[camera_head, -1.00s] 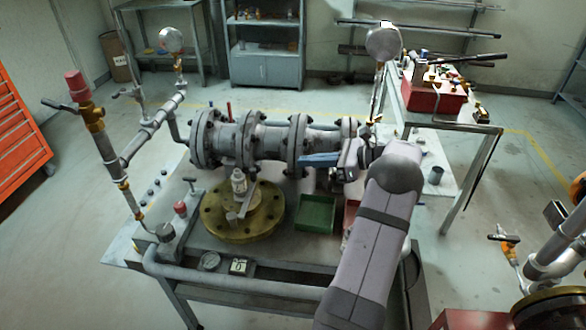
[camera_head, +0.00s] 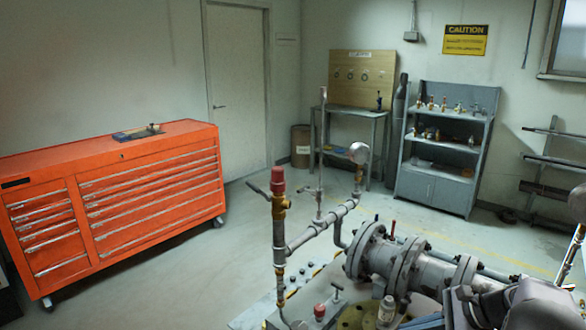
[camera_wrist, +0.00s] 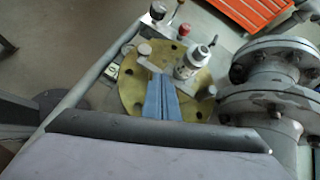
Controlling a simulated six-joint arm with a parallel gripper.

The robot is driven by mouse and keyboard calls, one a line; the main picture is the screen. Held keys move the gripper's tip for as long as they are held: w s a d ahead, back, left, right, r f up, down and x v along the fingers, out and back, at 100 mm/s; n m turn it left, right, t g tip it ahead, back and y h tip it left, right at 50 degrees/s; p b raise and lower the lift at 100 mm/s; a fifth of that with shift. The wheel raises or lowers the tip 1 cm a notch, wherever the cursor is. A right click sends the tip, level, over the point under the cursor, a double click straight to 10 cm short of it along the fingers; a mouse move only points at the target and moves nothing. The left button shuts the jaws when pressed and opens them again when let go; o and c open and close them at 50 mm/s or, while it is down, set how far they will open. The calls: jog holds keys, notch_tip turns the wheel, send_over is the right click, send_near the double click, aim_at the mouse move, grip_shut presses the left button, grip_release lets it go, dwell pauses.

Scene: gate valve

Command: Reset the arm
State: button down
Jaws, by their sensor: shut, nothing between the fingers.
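My gripper's blue fingers (camera_wrist: 161,97) are together and empty in the wrist view. They appear in front of the brass flange disc (camera_wrist: 132,85), pointing towards its middle; the gap between fingers and disc cannot be judged. In the head view my arm enters at the bottom right, with the gripper (camera_head: 422,322) partly cut off at the lower edge.
The flanged grey valve pipe (camera_head: 430,268) lies behind my arm; its flanges (camera_wrist: 270,100) fill the wrist view's right side. An upright pipe with a red cap (camera_head: 278,180) stands left of the disc. An orange tool cabinet (camera_head: 140,200) and grey shelf (camera_head: 445,150) stand farther off, with open floor between.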

jog(key=s+a+n+g+h+p, duration=0.2)
jog(key=s+a+n+g+h, duration=0.25)
jog(key=s+a+n, duration=0.8)
jog(key=s+a+f+n+h+p, duration=0.1)
jog(key=s+a+n+h+p, duration=0.1)
jog(key=s+a+n, duration=0.3)
jog(key=s+n+g+h, duration=0.1)
jog(key=s+n, duration=0.3)
jog(key=shift+f+h, duration=0.2)
jog(key=shift+h, duration=0.15)
dwell(1.4)
